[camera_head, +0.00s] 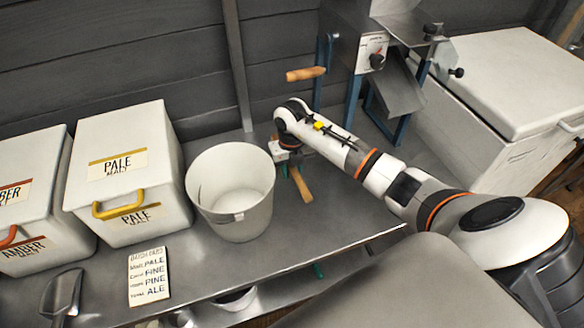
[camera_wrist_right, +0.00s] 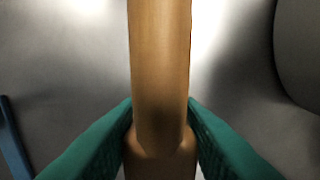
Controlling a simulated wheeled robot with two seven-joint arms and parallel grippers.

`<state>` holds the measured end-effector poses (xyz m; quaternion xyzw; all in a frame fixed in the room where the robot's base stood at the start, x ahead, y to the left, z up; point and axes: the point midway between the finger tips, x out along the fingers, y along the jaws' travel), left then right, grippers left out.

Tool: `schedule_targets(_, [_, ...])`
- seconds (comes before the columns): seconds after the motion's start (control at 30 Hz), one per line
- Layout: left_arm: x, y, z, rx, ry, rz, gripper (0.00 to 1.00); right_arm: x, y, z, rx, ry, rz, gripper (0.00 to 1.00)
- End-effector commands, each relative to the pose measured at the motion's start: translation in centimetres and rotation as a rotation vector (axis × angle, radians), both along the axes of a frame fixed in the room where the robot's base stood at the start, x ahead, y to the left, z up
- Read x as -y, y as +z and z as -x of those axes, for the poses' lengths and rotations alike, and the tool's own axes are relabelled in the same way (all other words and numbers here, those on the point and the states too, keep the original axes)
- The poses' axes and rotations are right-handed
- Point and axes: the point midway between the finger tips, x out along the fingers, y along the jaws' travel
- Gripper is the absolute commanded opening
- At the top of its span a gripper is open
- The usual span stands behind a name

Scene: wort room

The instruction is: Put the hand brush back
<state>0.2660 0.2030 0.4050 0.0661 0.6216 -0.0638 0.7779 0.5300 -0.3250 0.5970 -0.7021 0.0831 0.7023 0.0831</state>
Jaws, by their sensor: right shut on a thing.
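My right gripper (camera_head: 291,166) is low over the steel bench, to the right of the white bucket. It is shut on the hand brush, whose wooden handle (camera_head: 301,185) sticks out below it toward the front. In the right wrist view, the teal fingers press on both sides of the wooden handle (camera_wrist_right: 160,60). The brush's bristles are hidden, and I cannot tell whether it touches the bench. My left gripper does not show.
The white bucket (camera_head: 232,205) stands close to the left of the gripper. A malt mill (camera_head: 370,55) with a wooden crank handle (camera_head: 305,74) stands behind. Malt bins (camera_head: 128,170), a recipe card (camera_head: 149,277) and a scoop (camera_head: 62,294) are at the left. A white chest (camera_head: 510,95) is at the right.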

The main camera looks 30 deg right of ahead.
Motion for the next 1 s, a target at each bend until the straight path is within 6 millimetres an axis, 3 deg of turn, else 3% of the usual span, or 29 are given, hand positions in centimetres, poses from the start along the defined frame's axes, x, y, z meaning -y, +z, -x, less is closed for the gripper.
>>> schedule_targets(0.03, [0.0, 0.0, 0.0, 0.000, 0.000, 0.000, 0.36, 0.0, 0.0, 0.0, 0.001, 0.000, 0.000, 0.37])
schedule_targets(0.17, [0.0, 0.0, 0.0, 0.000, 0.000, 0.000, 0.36, 0.0, 0.0, 0.0, 0.001, 0.000, 0.000, 0.58])
schedule_targets(0.53, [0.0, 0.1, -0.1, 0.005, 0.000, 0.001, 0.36, 0.0, 0.7, 0.0, 0.001, 0.000, 0.000, 0.58])
schedule_targets(1.0, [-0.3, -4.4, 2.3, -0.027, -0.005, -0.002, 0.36, 0.1, 9.7, -0.1, 0.004, 0.000, 0.001, 0.58])
